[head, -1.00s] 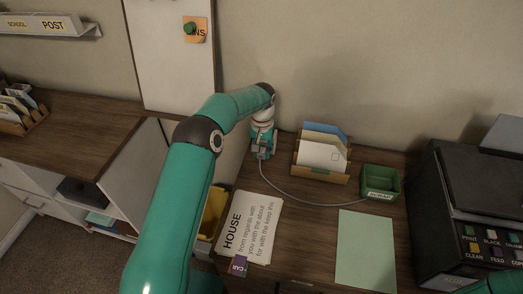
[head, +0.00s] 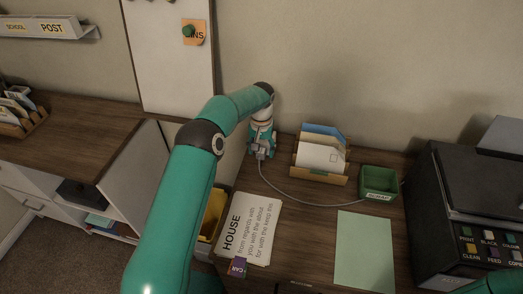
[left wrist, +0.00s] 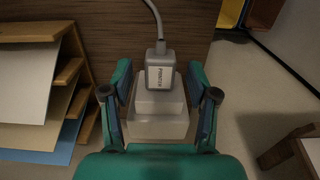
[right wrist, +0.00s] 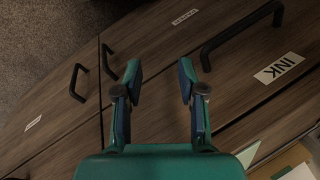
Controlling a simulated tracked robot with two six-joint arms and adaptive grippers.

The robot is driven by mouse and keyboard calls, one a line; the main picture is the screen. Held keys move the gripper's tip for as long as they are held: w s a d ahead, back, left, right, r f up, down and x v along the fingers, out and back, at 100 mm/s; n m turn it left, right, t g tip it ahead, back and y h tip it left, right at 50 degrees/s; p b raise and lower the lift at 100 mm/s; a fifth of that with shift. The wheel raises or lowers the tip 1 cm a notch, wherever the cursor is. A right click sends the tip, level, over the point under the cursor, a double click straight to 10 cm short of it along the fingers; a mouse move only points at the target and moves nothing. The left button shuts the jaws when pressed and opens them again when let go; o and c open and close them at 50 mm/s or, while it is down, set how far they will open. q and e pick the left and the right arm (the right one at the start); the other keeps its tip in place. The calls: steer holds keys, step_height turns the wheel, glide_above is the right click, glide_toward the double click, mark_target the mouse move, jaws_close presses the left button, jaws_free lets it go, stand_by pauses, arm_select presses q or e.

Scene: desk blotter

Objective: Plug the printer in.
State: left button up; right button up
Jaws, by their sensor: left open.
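My left gripper (left wrist: 160,80) is open, one finger on each side of the plug and block, with gaps showing. My right gripper (right wrist: 159,78) is open and empty over drawer fronts. The black printer (head: 465,200) stands at the right.
A wooden letter rack (head: 320,160) stands close to the right of my left gripper. Beyond it is a green tray (head: 379,183). A printed HOUSE sheet (head: 247,230) and a green sheet (head: 364,250) lie in front. A yellow bin (head: 212,215) stands beside the desk's left edge.

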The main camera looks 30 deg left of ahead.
mark_target(261, 151)
arm_select(q)
step_height(261, 151, up, 12)
steer(key=shift+f, duration=0.25)
steer(key=shift+f, duration=0.1)
stand_by(0.7)
